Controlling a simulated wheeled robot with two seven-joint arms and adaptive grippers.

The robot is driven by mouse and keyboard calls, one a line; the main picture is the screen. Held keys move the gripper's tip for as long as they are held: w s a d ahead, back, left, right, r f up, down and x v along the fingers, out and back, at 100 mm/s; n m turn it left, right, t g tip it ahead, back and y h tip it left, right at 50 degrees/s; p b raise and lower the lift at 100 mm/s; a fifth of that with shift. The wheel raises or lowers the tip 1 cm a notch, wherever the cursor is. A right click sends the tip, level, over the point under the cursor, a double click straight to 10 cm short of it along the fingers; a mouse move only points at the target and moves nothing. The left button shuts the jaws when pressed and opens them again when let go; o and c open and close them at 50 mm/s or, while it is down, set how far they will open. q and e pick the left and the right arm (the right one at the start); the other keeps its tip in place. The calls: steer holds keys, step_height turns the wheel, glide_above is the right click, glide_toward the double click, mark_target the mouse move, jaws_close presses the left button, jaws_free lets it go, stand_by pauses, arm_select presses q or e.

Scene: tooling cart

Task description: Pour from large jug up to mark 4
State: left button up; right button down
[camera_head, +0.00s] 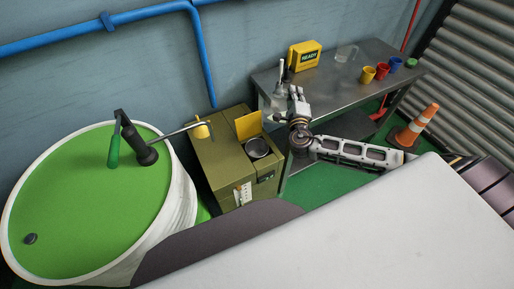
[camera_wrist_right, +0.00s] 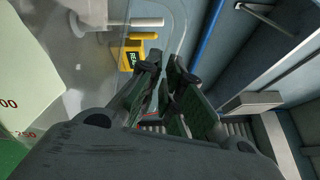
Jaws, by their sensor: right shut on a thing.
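My right gripper (camera_head: 297,96) is shut at the left end of the metal table, on the handle side of a clear large jug (camera_head: 276,104). In the right wrist view my fingers (camera_wrist_right: 163,75) are close together in the middle. The liquid level cannot be read. A second clear vessel (camera_head: 346,53) with a handle stands at the back of the table. My left gripper is out of view.
The metal table (camera_head: 335,85) holds a yellow READY box (camera_head: 304,55) and several coloured cups (camera_head: 382,71) at right. A slim white upright piece (camera_head: 281,68) shows by the jug. An olive cabinet (camera_head: 222,160), green-topped drum (camera_head: 80,205) and orange cone (camera_head: 416,126) stand around.

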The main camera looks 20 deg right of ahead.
steer(key=shift+w+a+f, duration=0.1)
steer(key=shift+w+a, duration=0.15)
steer(key=shift+a, duration=0.2)
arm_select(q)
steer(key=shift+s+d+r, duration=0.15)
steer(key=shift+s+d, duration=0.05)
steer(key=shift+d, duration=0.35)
arm_select(e)
steer(key=shift+s+d+n, duration=0.2)
steer(key=shift+n, duration=0.1)
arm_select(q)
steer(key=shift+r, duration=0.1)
arm_select(e)
steer(key=shift+s+d, duration=0.1)
steer(key=shift+s, duration=0.05)
steer(key=shift+s+d+f+p, duration=0.15)
steer(key=shift+s+d+p, duration=0.2)
steer(key=shift+s+d, duration=0.2)
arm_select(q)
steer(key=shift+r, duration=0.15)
arm_select(e)
steer(key=shift+s+d, duration=0.1)
steer(key=shift+d, duration=0.05)
